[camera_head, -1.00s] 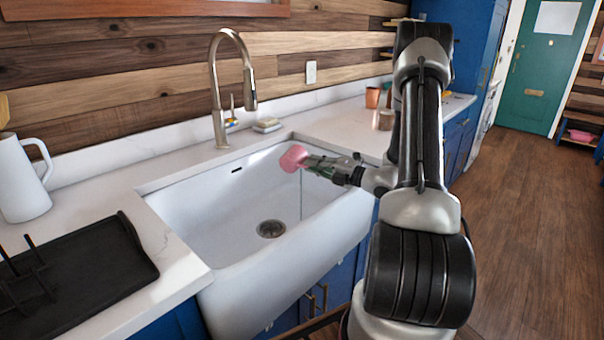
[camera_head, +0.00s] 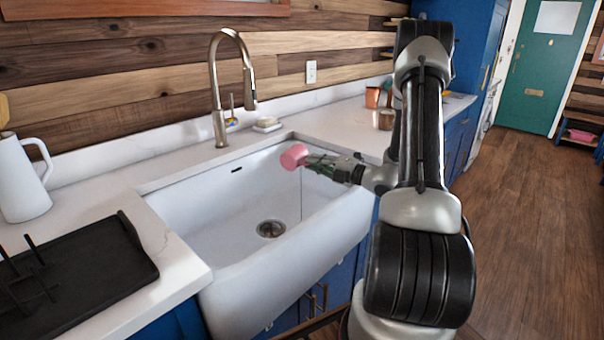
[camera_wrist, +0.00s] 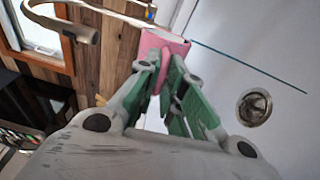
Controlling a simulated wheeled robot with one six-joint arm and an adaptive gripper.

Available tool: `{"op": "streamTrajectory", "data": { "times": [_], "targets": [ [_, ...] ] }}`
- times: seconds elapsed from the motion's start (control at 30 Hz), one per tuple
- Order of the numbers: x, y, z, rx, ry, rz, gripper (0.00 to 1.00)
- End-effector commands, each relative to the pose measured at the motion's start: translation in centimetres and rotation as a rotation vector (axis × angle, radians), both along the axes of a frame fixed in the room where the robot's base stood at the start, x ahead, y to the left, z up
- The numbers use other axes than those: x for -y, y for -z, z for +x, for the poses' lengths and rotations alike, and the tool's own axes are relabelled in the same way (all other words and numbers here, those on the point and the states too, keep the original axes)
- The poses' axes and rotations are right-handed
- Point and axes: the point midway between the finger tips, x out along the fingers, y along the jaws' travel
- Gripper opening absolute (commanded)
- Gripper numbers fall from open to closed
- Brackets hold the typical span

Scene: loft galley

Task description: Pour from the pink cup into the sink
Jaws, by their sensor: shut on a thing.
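The pink cup (camera_head: 293,156) is tipped over on its side above the right part of the white sink (camera_head: 205,225). It also shows in the wrist view (camera_wrist: 163,44). My gripper (camera_head: 312,162) is shut on the cup, with its green-lined fingers (camera_wrist: 165,85) at the cup's side. The inside of the cup is hidden.
A tall faucet (camera_head: 219,95) stands behind the sink, left of the cup. A soap dish (camera_head: 267,125) sits on the back ledge. A white pitcher (camera_head: 22,180) and black drying tray (camera_head: 85,280) are on the left counter. The drain (camera_head: 271,229) is uncovered.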

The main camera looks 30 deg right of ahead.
Motion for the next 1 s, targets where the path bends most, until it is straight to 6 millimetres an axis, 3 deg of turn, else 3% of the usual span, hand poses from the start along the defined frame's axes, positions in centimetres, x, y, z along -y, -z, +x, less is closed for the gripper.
{"op": "streamTrajectory", "data": {
  "times": [1.0],
  "targets": [
    [0.34,-0.42,0.2,-0.056,0.0,0.096,0.0]
  ]
}}
